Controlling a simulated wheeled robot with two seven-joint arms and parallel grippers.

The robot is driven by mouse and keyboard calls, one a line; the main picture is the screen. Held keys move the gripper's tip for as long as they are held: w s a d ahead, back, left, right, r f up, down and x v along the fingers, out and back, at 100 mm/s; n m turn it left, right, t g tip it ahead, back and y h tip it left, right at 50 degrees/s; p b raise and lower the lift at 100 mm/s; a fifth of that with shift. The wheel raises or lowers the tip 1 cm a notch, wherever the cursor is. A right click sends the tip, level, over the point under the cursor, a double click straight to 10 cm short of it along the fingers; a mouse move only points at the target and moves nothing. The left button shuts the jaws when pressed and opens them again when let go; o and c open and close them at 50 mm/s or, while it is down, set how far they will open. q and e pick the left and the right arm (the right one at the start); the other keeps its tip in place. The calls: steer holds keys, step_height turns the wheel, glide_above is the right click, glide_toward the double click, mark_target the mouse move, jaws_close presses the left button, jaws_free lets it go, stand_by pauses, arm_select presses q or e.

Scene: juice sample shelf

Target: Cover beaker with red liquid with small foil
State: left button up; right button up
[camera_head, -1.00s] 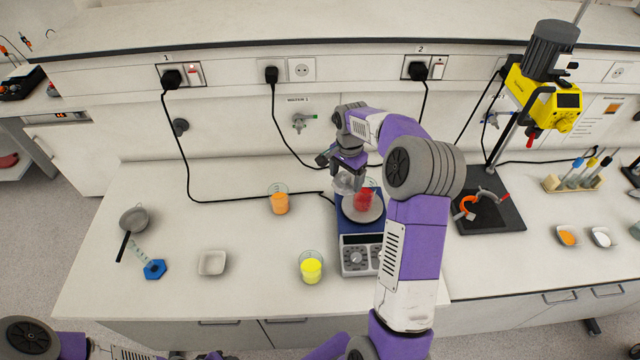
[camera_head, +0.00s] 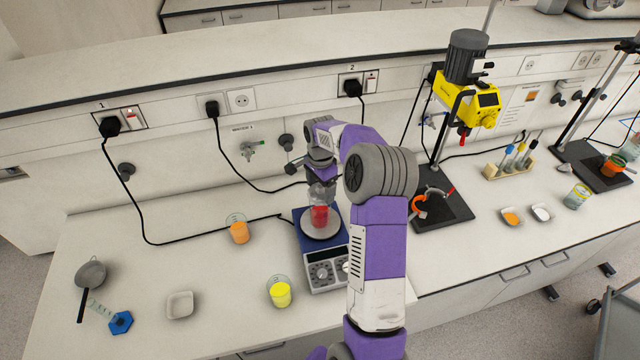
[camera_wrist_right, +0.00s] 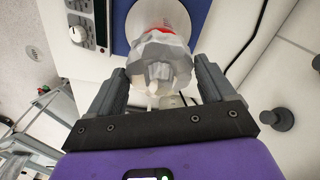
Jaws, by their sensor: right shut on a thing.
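The beaker with red liquid (camera_head: 319,216) stands upright on the round plate of the hotplate (camera_head: 326,276). My right gripper (camera_head: 321,184) is above this beaker, pointing down at its top. In the right wrist view, the right gripper (camera_wrist_right: 160,88) is shut on the crumpled silver foil (camera_wrist_right: 158,62), which sits between its two fingers. The foil is over the beaker's mouth, with a little red showing beyond it. Whether the foil rests fully on the rim cannot be told. My left gripper is not in view.
A beaker of orange liquid (camera_head: 239,231) and a beaker of yellow liquid (camera_head: 280,293) stand left of the hotplate. A white dish (camera_head: 180,305) and a strainer (camera_head: 91,273) are further left. A yellow stirrer on a stand (camera_head: 468,105) is to the right.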

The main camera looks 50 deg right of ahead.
mark_target(320, 197)
steer(key=shift+f+b, duration=1.45)
steer(key=shift+f, duration=0.9)
steer(key=o, duration=0.9)
steer(key=shift+c, duration=0.2)
steer(key=shift+r, duration=3.8)
